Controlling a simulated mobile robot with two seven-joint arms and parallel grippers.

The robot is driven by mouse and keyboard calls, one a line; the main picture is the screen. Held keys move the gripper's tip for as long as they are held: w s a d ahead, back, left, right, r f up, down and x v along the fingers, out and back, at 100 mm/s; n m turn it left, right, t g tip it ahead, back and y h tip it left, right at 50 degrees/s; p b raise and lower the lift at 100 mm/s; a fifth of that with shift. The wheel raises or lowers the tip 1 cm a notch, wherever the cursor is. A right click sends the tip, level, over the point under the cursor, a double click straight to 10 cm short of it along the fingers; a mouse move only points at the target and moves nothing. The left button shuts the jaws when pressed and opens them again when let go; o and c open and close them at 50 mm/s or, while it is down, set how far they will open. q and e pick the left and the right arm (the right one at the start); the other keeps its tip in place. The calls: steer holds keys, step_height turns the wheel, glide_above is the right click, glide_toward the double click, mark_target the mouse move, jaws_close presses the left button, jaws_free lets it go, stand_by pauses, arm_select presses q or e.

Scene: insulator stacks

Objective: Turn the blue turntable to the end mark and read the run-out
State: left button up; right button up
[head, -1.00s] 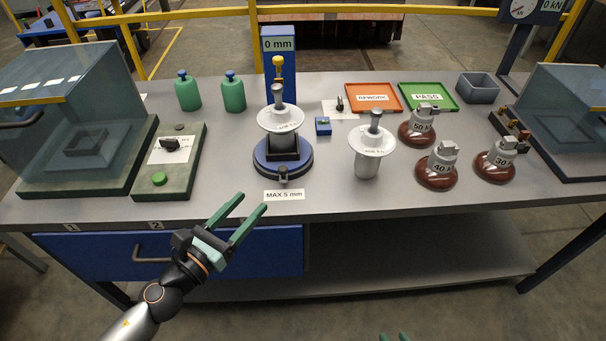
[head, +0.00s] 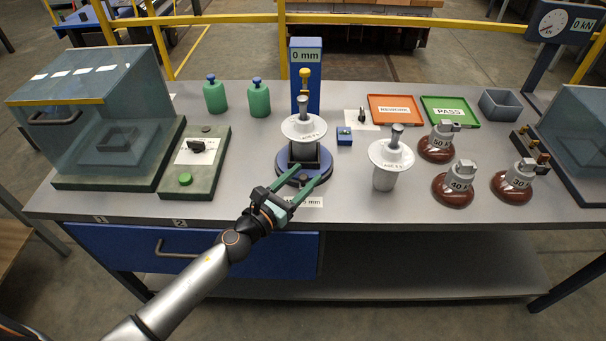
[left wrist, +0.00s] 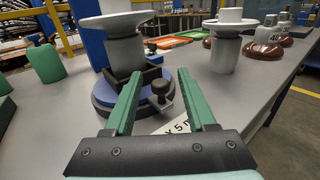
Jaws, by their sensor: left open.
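The blue turntable (head: 284,174) stands on the bench and carries a white insulator (head: 303,128) in a dark square holder. A dark knob on a short handle (left wrist: 160,90) sticks out at the turntable's front in the left wrist view. A blue gauge post (head: 312,90) behind reads 0 mm, with a yellow-topped probe (head: 304,84) above the insulator. My left gripper (head: 302,184) is open in front of the turntable. In the left wrist view its green fingers (left wrist: 158,98) point at the turntable, with the knob between them. My right gripper is not in view.
A second white insulator (head: 390,155) stands right of the turntable. A control box (head: 195,160) with a green button is at left. A small blue block (head: 344,136) lies beside the turntable. The MAX 5 mm label (head: 312,202) is partly hidden.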

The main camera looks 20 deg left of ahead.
arm_select(q)
steer(key=shift+w+d, duration=0.1)
steer(key=shift+w, duration=0.1)
jaws_close()
stand_by(0.4)
stand_by(1.0)
